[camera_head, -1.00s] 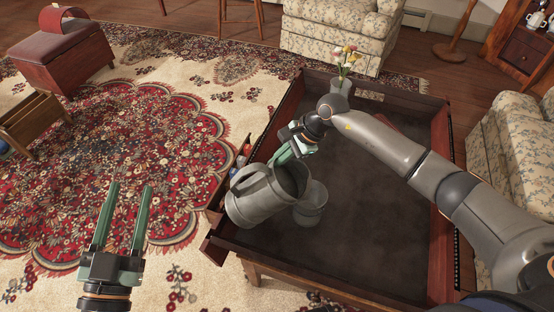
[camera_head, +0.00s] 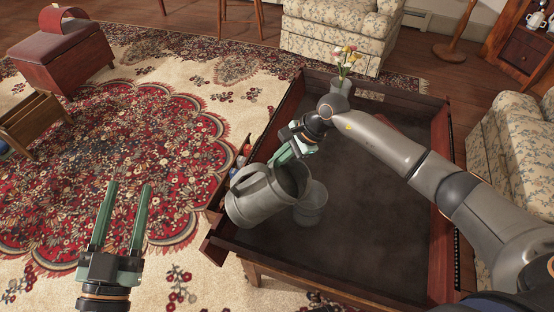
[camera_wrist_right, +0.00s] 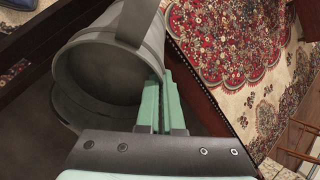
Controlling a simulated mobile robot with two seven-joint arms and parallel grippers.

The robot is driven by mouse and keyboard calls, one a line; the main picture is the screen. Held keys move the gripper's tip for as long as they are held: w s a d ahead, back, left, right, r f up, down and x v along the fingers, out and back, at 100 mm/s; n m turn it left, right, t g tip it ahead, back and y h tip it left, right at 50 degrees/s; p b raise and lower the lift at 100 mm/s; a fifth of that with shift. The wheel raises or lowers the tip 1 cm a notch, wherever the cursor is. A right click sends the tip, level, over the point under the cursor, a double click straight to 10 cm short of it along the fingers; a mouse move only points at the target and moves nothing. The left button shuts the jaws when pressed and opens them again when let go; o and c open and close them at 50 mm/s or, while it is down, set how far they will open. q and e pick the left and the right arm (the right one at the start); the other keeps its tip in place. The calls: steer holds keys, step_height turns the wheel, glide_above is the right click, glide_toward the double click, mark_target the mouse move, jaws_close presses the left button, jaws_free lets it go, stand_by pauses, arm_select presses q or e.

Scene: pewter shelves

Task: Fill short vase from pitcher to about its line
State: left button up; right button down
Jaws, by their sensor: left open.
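The grey metal pitcher (camera_head: 258,200) is tilted, its mouth turned right toward the short vase (camera_head: 312,208). The grey vase stands upright in the tray-like table, partly behind the pitcher. My right gripper (camera_head: 286,154) is shut on the pitcher near its rim. In the right wrist view, my right gripper's fingers (camera_wrist_right: 160,106) sit close together at the edge of the pitcher (camera_wrist_right: 108,68), and part of the vase (camera_wrist_right: 72,108) shows below it. I cannot see any water, the stream or the vase's line. My left gripper (camera_head: 121,215) is open and empty over the rug, left of the table.
The dark table (camera_head: 375,225) has raised wooden edges, and its middle and right are clear. A second vase with flowers (camera_head: 342,85) stands at the back. Small colored items (camera_head: 240,160) sit at the left edge. Floral armchairs stand beyond.

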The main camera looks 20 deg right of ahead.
arm_select(q)
steer(key=shift+m+t+h, duration=0.7)
steer(key=shift+h, duration=0.2)
steer(key=shift+s+d+r+b, duration=0.1)
steer(key=shift+s+r+b, duration=0.2)
steer(key=shift+r, duration=0.7)
steer(key=shift+s+d+r+b, duration=0.1)
steer(key=shift+s+r, duration=0.25)
steer(key=shift+r, duration=0.65)
stand_by(5.1)
